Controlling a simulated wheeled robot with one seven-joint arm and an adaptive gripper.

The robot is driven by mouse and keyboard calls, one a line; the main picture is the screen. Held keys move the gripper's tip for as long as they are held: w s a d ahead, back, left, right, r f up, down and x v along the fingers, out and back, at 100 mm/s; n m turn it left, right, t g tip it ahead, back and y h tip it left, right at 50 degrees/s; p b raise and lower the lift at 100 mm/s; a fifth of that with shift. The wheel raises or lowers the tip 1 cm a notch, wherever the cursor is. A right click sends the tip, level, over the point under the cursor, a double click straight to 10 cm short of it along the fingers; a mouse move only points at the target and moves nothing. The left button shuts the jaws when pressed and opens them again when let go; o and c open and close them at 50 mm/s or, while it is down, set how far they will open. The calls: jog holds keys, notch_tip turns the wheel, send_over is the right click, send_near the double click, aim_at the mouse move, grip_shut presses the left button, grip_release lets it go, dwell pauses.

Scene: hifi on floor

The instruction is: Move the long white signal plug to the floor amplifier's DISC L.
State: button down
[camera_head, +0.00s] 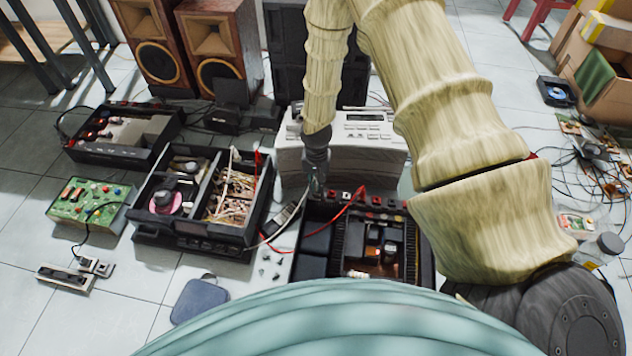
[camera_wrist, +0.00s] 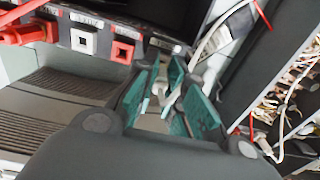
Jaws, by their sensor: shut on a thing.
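My gripper (camera_head: 316,188) points down just behind the left rear corner of the open black floor amplifier (camera_head: 327,210). In the wrist view, my gripper's teal fingertips (camera_wrist: 170,103) are closed around a small white piece, the white signal plug (camera_wrist: 172,102), mostly hidden by the fingers. Its white cable (camera_head: 290,219) runs down and left from the gripper. The amplifier's rear edge carries a row of jacks, with a white jack (camera_wrist: 83,39) and a red jack (camera_wrist: 123,51) left of the fingertips in the wrist view. The plug is apart from them. The labels are too small to read.
A red plug (camera_wrist: 28,33) sits in the jack row, its red cable (camera_head: 345,212) crossing the amplifier. A grey-white unit (camera_head: 290,165) with a display stands close behind. An open black deck (camera_head: 168,238) with loose wires stands left. Several small screws lie between deck and amplifier.

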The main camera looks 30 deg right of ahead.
jog(key=shift+f, duration=0.45)
dwell(0.8)
jog(key=shift+f+p, duration=0.2)
jog(key=shift+p, duration=0.85)
dwell(3.8)
jog(key=c, duration=1.4)
grip_release()
jog(key=shift+r, duration=0.1)
jog(key=shift+r+p, duration=2.55)
jog(key=shift+r, duration=5.85)
